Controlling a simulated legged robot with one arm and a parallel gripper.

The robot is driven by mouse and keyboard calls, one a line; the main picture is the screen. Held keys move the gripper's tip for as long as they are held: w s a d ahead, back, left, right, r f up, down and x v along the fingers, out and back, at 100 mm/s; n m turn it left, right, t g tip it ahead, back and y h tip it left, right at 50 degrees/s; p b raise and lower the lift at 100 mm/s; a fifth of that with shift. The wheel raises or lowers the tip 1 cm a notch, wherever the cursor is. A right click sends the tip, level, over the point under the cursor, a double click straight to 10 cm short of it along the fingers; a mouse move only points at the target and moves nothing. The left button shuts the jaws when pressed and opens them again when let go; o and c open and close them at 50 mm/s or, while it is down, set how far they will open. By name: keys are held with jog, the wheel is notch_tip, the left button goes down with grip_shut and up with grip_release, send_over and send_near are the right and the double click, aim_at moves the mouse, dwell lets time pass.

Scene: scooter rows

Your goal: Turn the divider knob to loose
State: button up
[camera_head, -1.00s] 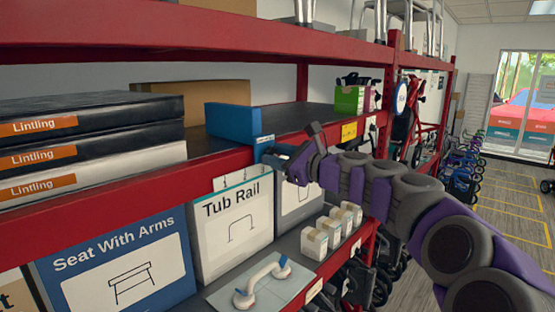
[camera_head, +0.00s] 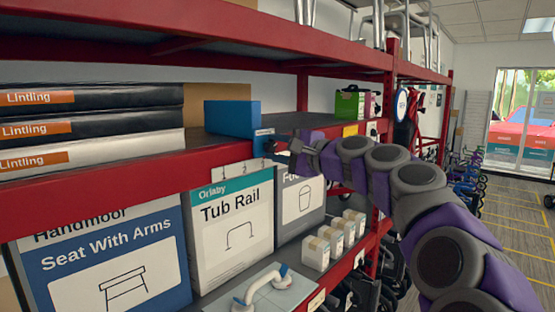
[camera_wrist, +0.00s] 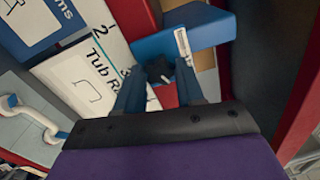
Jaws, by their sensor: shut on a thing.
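The blue divider (camera_head: 232,118) stands on the middle shelf, with a blue clamp part (camera_head: 262,143) over the red shelf edge. In the wrist view the divider (camera_wrist: 213,33) lies beyond my fingers. The dark, lobed knob (camera_wrist: 159,68) sits at the clamp, between the tips of my gripper (camera_wrist: 161,75). My gripper is shut on the knob. In the head view my gripper (camera_head: 283,148) is at the clamp from the right, and the knob is hidden there. The knob's loose or tight state cannot be told.
Lintling boxes (camera_head: 90,130) lie left of the divider. Below are a Tub Rail box (camera_head: 230,235), a Seat With Arms box (camera_head: 105,262), small white boxes (camera_head: 333,238) and a grab handle (camera_head: 262,287). A red upright (camera_wrist: 303,110) stands close right. The aisle (camera_head: 505,205) is clear.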

jog(key=n+b, duration=0.2)
jog(key=n, duration=0.1)
jog(key=shift+w+f, duration=0.1)
jog(key=shift+f, duration=0.25)
jog(key=shift+n+b, duration=0.4)
jog(key=shift+n, duration=0.1)
jog(key=o, duration=1)
jog(key=shift+w+d, duration=0.1)
jog(key=shift+w, duration=0.05)
jog(key=shift+o, duration=0.2)
jog(key=shift+s+r, duration=0.25)
jog(key=v, duration=1.7)
jog(key=shift+d, duration=0.25)
jog(key=shift+f, duration=0.15)
